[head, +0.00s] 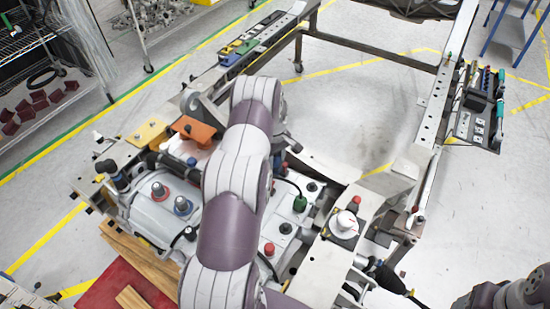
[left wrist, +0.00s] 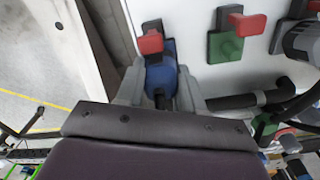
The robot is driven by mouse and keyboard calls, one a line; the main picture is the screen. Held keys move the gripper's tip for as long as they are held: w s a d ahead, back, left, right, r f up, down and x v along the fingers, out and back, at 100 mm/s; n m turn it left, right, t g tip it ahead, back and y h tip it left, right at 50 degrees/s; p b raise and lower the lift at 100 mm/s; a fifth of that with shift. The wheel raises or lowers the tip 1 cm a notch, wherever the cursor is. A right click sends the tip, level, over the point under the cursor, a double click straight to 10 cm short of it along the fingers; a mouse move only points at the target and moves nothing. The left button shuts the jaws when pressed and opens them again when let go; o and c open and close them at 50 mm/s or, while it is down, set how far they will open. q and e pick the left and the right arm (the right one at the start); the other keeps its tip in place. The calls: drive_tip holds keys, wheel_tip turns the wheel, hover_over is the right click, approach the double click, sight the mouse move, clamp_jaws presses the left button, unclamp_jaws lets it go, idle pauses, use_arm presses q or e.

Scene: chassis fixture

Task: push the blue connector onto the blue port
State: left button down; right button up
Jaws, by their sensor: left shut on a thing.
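In the left wrist view my left gripper (left wrist: 160,84) has its two grey fingers shut on the blue connector (left wrist: 160,74), one finger on each side. A blue port part (left wrist: 169,46) shows just beyond the connector, against the white panel, with a red tab (left wrist: 150,42) in front. The connector's far end is close to the port; I cannot tell whether it is seated. In the head view my left arm crosses the middle of the chassis and hides the connector and blue port. My right arm shows only at the bottom right corner; its gripper is out of view.
A green port (left wrist: 225,47) with its own red tab (left wrist: 246,23) sits right of the blue one. A black hose (left wrist: 250,99) runs close by. The chassis frame's middle opening (head: 350,110) is clear.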

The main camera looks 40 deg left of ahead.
use_arm(q)
drive_tip(key=shift+f+b, duration=0.45)
drive_tip(key=shift+f, duration=0.15)
drive_tip(key=c, duration=0.6)
unclamp_jaws()
drive_tip(key=shift+r, duration=0.1)
wheel_tip(320, 180, up, 6)
drive_tip(key=p, duration=0.3)
drive_tip(key=shift+p, duration=0.4)
